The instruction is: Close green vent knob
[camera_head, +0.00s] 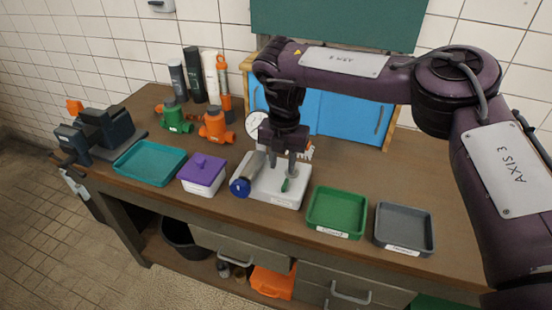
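The green vent knob (285,186) is a small slim piece on top of a white box-like unit (262,188) on the workbench. My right gripper (282,163) points down from above over this unit. Its two fingers stand apart with a gap between them, and the right-hand finger is close above the green knob. Whether it touches the knob I cannot tell. A blue round cap on a grey pipe (241,186) is at the unit's left side. My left gripper is not in view.
A purple-lidded box (203,172) and teal tray (149,163) lie left of the unit. Green (337,213) and grey (404,229) trays lie right. Green (174,116) and orange (215,125) valve bodies, bottles and a vise (100,135) are left. A blue cabinet (345,116) stands behind.

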